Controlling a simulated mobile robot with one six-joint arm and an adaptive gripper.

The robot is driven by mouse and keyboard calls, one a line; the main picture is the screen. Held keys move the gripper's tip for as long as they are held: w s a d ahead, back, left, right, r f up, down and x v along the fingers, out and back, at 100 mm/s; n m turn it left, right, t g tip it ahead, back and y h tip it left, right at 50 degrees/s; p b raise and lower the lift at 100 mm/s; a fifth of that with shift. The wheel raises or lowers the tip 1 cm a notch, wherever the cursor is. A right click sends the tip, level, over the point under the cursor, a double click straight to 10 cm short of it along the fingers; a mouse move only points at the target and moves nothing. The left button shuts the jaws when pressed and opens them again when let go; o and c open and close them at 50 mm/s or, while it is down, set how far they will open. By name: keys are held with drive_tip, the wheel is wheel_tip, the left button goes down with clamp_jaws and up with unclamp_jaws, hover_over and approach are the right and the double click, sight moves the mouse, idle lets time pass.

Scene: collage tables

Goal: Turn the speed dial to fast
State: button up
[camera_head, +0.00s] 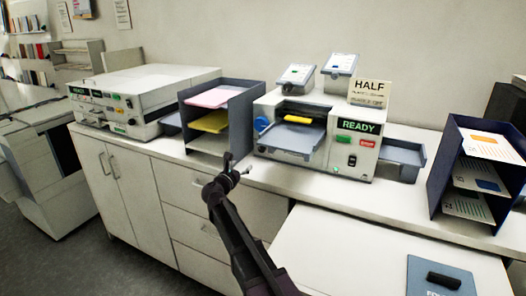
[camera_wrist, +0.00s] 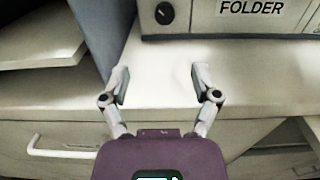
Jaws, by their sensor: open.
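A black round dial (camera_wrist: 164,13) with a light mark sits on the front panel of the folder machine, left of the word FOLDER, at the top of the wrist view. No speed marking is legible beside it. The folder machine (camera_head: 310,162) stands on the counter in the head view, with a READY display (camera_head: 359,126). My gripper (camera_head: 238,166) is in front of the counter edge, left of the machine. In the wrist view my gripper (camera_wrist: 160,82) is open and empty, its fingers pointing toward the panel, apart from the dial.
A dark paper rack (camera_head: 258,108) stands left of the machine. A blue knob (camera_head: 261,124) and a black switch (camera_head: 352,160) are on the machine. A grey side tray (camera_head: 402,165) is at its right. Bare counter (camera_wrist: 240,75) lies between my gripper and the panel.

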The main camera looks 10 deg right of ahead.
sight(261, 150)
drive_tip(key=shift+d, duration=0.3)
drive_tip(key=shift+w+d, duration=0.25)
drive_tip(key=shift+w, duration=0.1)
drive_tip(key=x, duration=1.3)
clamp_jaws()
